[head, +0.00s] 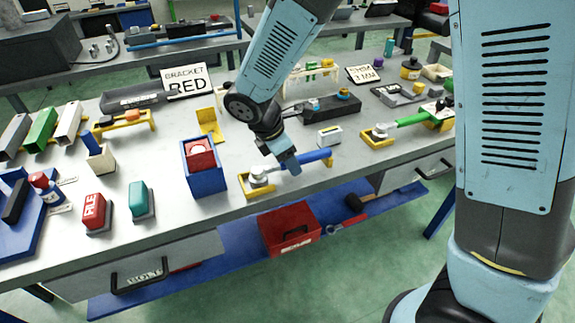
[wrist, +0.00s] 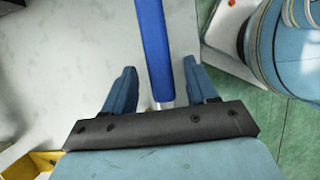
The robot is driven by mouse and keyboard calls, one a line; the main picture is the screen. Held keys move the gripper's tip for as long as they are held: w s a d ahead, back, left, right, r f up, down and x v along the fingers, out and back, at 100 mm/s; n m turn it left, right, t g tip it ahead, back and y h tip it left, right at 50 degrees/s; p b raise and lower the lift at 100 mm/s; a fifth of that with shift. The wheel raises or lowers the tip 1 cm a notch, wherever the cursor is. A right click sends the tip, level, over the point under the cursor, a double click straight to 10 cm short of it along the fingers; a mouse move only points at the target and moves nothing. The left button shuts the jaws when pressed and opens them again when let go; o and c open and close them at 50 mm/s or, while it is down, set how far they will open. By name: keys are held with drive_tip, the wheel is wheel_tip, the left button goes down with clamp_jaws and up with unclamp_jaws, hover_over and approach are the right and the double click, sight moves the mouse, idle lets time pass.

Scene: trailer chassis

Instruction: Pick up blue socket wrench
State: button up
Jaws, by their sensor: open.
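The blue socket wrench (head: 316,157) rests in yellow holders (head: 262,191) near the front edge of the workbench, its silver head at the left and its blue handle at the right. My gripper (head: 286,163) is over the wrench, close to the handle. In the wrist view, the blue handle (wrist: 152,45) runs between the two spread fingers of my gripper (wrist: 160,74), with a gap on both sides. The handle's lower end shows silver shaft before my gripper body hides the rest. The exact height between fingers and handle is hard to tell.
A green-handled wrench (head: 408,119) lies in a similar holder to the right. A blue bin (head: 205,181) with a red block stands left of my gripper. A red toolbox (head: 289,229) is on the lower shelf.

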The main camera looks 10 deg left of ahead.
drive_tip(key=shift+x, duration=0.9)
drive_tip(key=shift+r, duration=0.1)
clamp_jaws()
